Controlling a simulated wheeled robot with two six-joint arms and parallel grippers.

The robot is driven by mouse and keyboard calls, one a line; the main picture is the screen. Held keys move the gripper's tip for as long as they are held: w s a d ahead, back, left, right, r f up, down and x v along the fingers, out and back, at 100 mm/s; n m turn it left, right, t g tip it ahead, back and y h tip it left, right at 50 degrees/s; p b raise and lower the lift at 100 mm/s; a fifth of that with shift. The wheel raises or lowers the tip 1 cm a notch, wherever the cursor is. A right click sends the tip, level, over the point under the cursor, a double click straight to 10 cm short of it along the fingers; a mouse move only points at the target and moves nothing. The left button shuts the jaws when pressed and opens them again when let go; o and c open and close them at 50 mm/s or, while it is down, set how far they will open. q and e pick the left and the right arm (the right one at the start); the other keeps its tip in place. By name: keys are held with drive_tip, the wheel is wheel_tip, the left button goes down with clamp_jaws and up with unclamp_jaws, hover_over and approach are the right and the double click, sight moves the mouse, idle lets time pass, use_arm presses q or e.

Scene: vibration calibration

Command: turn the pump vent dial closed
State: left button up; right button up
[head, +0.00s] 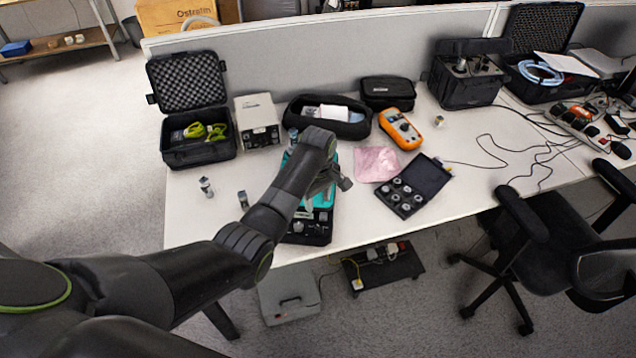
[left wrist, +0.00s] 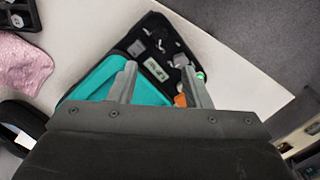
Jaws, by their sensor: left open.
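The pump (head: 321,216) is a teal and black unit near the front edge of the white table. Its teal body (left wrist: 147,88) and black end panel (left wrist: 158,45) show in the left wrist view. The panel carries small grey fittings, a pale label, a grey knob-like part (left wrist: 180,60) and a green spot; I cannot tell for sure which is the vent dial. My left gripper (head: 318,196) is over the pump, with its open fingers (left wrist: 159,68) spread above the panel and nothing seen between them. My arm hides part of the pump. My right gripper is not in view.
An open case of round parts (head: 422,178) and a pink bag (head: 376,164) lie right of the pump. An orange meter (head: 401,129), black pouch (head: 328,117) and beige box (head: 257,121) stand behind. Two small metal pieces (head: 206,187) (head: 243,200) stand left. A chair (head: 560,230) is at right.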

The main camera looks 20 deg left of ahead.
use_arm(q)
wheel_tip(320, 180, up, 6)
drive_tip(key=shift+f+b, duration=0.15)
drive_tip(key=shift+b, duration=0.15)
idle(0.3)
